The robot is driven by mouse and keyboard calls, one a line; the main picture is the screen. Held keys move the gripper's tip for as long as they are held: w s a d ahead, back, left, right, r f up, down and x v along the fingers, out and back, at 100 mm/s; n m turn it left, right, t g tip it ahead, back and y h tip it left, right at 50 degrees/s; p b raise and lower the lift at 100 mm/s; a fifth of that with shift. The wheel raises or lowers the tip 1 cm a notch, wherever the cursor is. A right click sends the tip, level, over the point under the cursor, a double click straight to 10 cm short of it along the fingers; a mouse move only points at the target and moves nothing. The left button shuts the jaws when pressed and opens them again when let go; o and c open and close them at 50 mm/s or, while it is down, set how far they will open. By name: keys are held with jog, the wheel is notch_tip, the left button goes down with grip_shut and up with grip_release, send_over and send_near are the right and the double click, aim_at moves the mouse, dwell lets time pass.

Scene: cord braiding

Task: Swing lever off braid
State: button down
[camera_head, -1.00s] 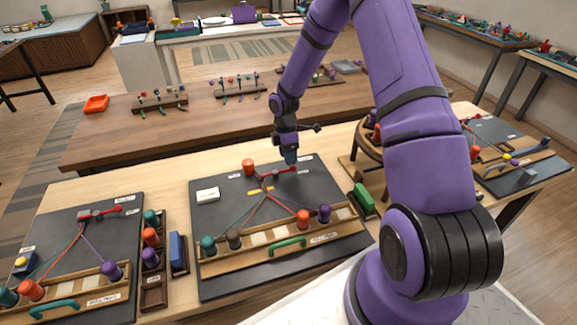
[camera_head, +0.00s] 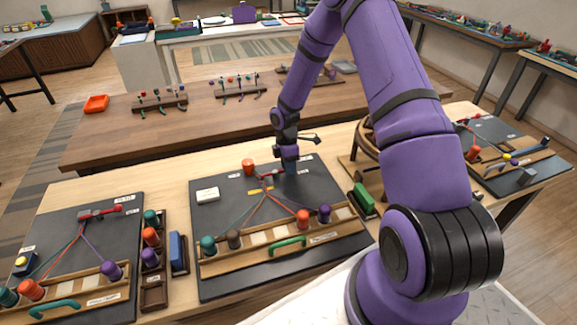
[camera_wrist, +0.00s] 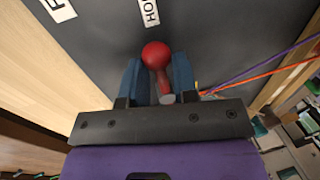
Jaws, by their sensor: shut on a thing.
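The lever with its red ball knob (camera_wrist: 155,54) lies between my gripper's two blue fingers (camera_wrist: 158,80) in the wrist view. In the head view my gripper (camera_head: 290,166) is low over the dark middle board (camera_head: 215,270), at the knob end of the lever, and is shut on it. The braid's cords (camera_head: 245,220) fan from near the pivot to the pegs on the wooden rail. The clamped spot of the braid is too small to tell.
Pegs and a green handle (camera_head: 287,244) line the wooden rail in front. A green block (camera_head: 363,198) lies right of the board. A similar board (camera_head: 75,255) stands at the left.

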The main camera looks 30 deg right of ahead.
aim_at(283, 186)
jog(key=m, duration=0.1)
jog(key=s+m, duration=0.1)
jog(key=m, duration=0.1)
jog(key=shift+s+a+m+y, duration=0.2)
jog(key=shift+m+y, duration=0.1)
jog(key=m, duration=0.1)
jog(key=s+a+m, duration=0.1)
jog(key=m, duration=0.1)
jog(key=shift+s+m+t+y, duration=0.15)
jog(key=shift+m+t+y, duration=0.15)
jog(key=m, duration=0.1)
jog(key=s+a+m, duration=0.1)
jog(key=m, duration=0.1)
jog(key=shift+t, duration=0.3)
jog(key=shift+s+a+m+t+y, duration=0.15)
jog(key=shift+a+m, duration=0.25)
jog(key=shift+m, duration=0.55)
jog(key=shift+s+a+m+t+y, duration=0.15)
jog(key=shift+a+m, duration=0.2)
jog(key=shift+m, duration=0.6)
jog(key=shift+w, duration=0.1)
jog(key=c, duration=0.9)
grip_release()
